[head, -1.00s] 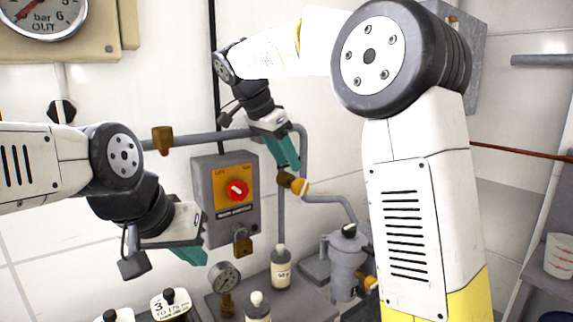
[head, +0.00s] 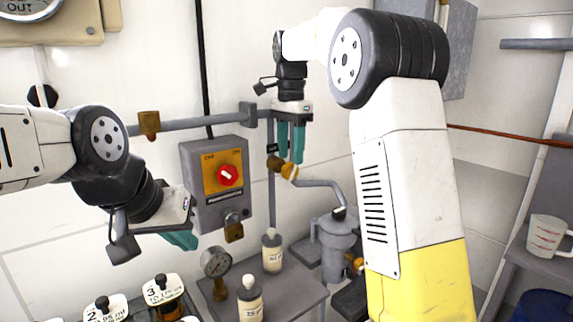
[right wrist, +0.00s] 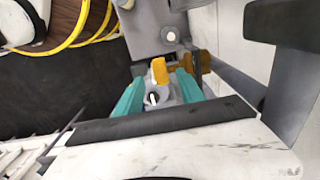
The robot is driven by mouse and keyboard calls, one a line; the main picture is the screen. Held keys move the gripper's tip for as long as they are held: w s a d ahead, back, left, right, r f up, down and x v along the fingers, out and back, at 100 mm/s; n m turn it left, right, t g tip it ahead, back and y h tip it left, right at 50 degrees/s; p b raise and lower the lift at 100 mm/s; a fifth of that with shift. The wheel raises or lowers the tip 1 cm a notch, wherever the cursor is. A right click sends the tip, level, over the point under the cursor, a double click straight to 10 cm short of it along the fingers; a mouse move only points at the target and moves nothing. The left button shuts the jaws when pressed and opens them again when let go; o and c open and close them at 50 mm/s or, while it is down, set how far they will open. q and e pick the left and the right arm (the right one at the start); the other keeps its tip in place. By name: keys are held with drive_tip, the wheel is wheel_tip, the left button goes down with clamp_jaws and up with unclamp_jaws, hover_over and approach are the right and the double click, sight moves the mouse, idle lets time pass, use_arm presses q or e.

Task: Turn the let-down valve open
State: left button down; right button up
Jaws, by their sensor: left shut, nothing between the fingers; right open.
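A brass valve with an orange-yellow handle (head: 289,171) sits on the vertical grey pipe at the back wall; I take it as the let-down valve. My right gripper (head: 291,160) points down just above it, with its two teal fingers apart. In the right wrist view the orange handle (right wrist: 159,70) shows between and beyond the open fingertips (right wrist: 158,82); contact cannot be told. My left gripper (head: 184,241) is shut and empty, low at the left, in front of the wall and away from the valve.
A grey switch box (head: 216,185) with a red knob and hanging padlock is left of the valve. Below stand a gauge (head: 216,263), white-capped bottles (head: 271,252) and a grey pot (head: 338,246) with another orange handle. A jug (head: 546,236) is at the right.

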sight(287, 165)
drive_tip(key=shift+f, duration=1.85)
clamp_jaws()
drive_tip(key=shift+s+a+t+h, duration=0.2)
drive_tip(key=shift+t+h, duration=0.15)
drive_tip(key=shift+h, duration=0.2)
drive_tip(key=shift+s+a+t+h, duration=0.15)
drive_tip(key=shift+t+h, duration=0.2)
drive_tip(key=shift+h, duration=0.2)
drive_tip(key=shift+f+t+h, duration=0.1)
drive_tip(key=shift+t+h, duration=0.7)
drive_tip(key=shift+h, duration=0.3)
drive_tip(key=shift+w, duration=0.1)
unclamp_jaws()
